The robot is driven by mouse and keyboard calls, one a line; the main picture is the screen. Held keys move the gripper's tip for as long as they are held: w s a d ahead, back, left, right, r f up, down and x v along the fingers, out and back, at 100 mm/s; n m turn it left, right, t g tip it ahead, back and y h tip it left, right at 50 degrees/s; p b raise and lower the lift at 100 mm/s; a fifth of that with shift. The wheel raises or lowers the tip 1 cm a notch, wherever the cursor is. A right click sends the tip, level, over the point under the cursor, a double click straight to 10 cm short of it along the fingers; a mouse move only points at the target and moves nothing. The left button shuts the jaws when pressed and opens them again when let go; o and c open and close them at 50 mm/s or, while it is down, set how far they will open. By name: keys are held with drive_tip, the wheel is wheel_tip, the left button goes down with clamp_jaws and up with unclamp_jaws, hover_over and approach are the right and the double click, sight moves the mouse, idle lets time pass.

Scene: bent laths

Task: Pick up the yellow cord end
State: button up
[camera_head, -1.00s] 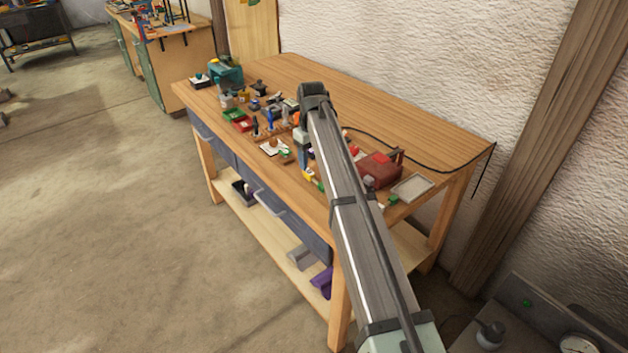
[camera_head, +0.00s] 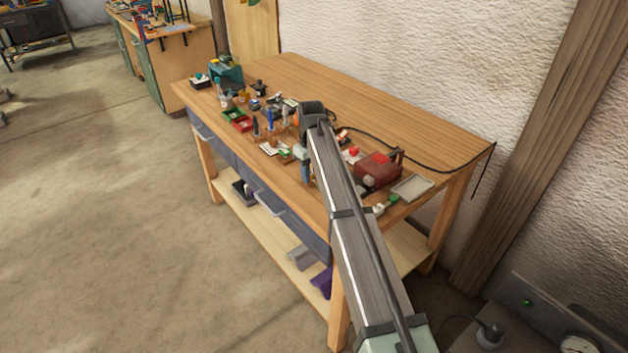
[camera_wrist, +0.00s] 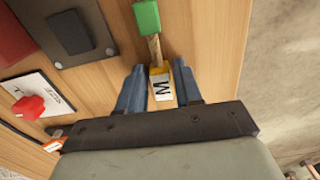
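In the head view my gripper (camera_head: 306,172) is low over the front edge of the bench, and my arm hides the yellow end.
The wooden bench (camera_head: 420,130) holds a red box (camera_head: 377,169) and a grey tray (camera_head: 412,187) to the right. Small tools and a red bin (camera_head: 242,124) stand to the left. A red knob on a white plate (camera_wrist: 28,107) is left of my gripper. The back of the bench is mostly clear.

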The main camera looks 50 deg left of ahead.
clamp_jaws()
drive_tip(key=shift+r, duration=0.1)
